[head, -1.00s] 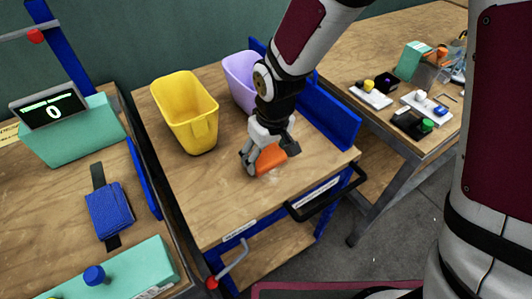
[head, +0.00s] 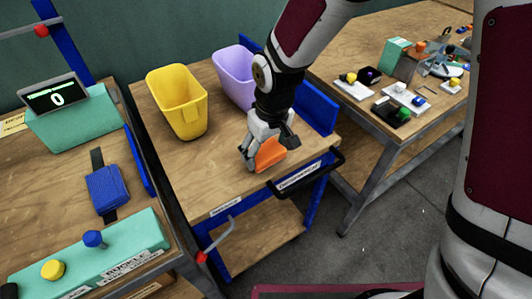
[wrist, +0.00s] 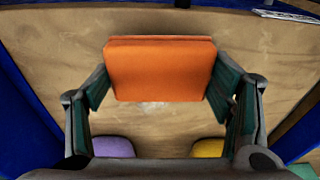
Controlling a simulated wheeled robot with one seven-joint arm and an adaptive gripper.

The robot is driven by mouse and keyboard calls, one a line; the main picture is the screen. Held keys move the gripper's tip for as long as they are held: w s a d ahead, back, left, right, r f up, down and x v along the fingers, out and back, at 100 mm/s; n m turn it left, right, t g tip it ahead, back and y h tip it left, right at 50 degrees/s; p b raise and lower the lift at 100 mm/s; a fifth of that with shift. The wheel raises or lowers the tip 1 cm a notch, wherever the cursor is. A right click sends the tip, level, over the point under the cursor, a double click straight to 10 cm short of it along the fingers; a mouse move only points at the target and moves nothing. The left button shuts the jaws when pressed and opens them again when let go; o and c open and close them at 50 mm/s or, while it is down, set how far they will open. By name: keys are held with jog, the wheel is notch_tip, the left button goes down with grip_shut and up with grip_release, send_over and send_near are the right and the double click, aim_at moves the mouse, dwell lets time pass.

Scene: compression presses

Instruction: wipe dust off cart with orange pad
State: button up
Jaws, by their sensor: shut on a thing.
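My gripper (head: 256,156) is shut on the orange pad (head: 269,152), one finger on each side of it. The pad is at the cart top, near the front edge by the black handle. I cannot tell whether its underside touches the wood. In the wrist view the pad (wrist: 160,70) sits level between the fingers. The cart (head: 215,180) has a wooden top with blue side panels. A pale dusty patch (wrist: 155,106) shows on the wood just below the pad in the wrist view. Wood under the pad is hidden.
A yellow bin (head: 178,103) and a lilac bin (head: 234,76) stand at the cart's back. A black handle (head: 308,177) juts from the front. Tables flank the cart: one with a blue pouch (head: 107,189), the other with small parts (head: 398,98). The cart's front left is clear.

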aim_at(266, 151)
jog(key=shift+s+r+p, duration=0.2)
jog(key=shift+r+p, duration=0.1)
jog(key=shift+r, duration=0.45)
jog(key=shift+r+p, duration=1.75)
jog(key=shift+r, duration=0.6)
jog(key=shift+w, duration=0.1)
